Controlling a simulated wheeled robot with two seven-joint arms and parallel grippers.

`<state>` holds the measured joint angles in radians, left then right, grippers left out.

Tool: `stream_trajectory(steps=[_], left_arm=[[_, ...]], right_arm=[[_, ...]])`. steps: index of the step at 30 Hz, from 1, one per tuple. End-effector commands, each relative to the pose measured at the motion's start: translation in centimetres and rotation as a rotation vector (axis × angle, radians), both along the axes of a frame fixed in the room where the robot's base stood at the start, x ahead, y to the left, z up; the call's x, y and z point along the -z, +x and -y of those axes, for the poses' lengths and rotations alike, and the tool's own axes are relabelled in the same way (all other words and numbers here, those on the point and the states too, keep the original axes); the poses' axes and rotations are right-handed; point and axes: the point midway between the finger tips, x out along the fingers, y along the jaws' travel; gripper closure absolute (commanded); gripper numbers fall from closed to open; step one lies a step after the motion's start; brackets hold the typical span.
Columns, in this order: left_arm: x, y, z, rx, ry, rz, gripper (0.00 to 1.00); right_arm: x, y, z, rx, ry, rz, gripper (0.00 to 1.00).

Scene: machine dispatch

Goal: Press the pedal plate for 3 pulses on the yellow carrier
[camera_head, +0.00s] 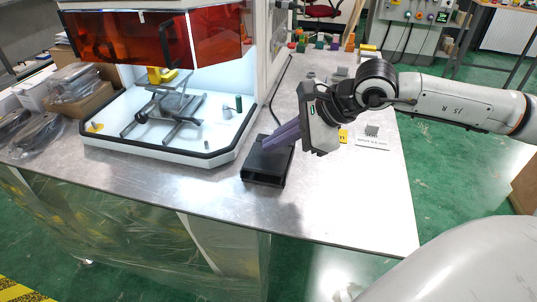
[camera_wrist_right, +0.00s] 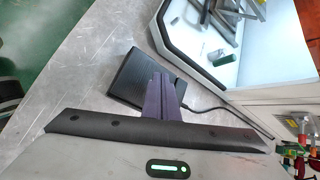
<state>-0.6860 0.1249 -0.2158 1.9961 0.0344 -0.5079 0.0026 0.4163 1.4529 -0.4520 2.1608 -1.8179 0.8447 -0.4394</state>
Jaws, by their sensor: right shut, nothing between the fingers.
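The pedal plate is a black, low, box-like pedal (camera_head: 264,168) on the metal table, in front of the machine's right corner. It also shows in the right wrist view (camera_wrist_right: 128,78), with a cable from its side. My right gripper (camera_head: 268,143) has purple fingers, shut and empty, slanting down to the pedal's top. The fingertips overlap the pedal in both views; I cannot tell if they press on it. A yellow part (camera_head: 160,75) stands inside the lit machine; I cannot tell if it is the yellow carrier. My left gripper is out of view.
The white machine tray (camera_head: 190,155) with a black rim lies left of the pedal, under an orange hood (camera_head: 150,38). A small card with a grey part (camera_head: 372,132) lies to the right. Coloured blocks stand at the back. The table's front right is clear.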

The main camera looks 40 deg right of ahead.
Motion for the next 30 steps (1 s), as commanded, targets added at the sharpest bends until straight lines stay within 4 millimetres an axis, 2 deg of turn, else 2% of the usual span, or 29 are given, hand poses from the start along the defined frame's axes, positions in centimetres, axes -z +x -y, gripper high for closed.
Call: stream_trajectory(steps=[7,20,30], left_arm=[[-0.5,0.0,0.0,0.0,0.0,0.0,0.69],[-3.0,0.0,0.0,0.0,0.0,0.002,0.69],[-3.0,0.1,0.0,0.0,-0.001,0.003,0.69]], right_arm=[[-0.9,0.1,0.1,0.0,0.0,0.003,1.0],[-5.0,0.4,0.4,0.001,0.001,0.003,1.0],[-5.1,0.4,0.4,0.0,0.001,0.003,1.0]])
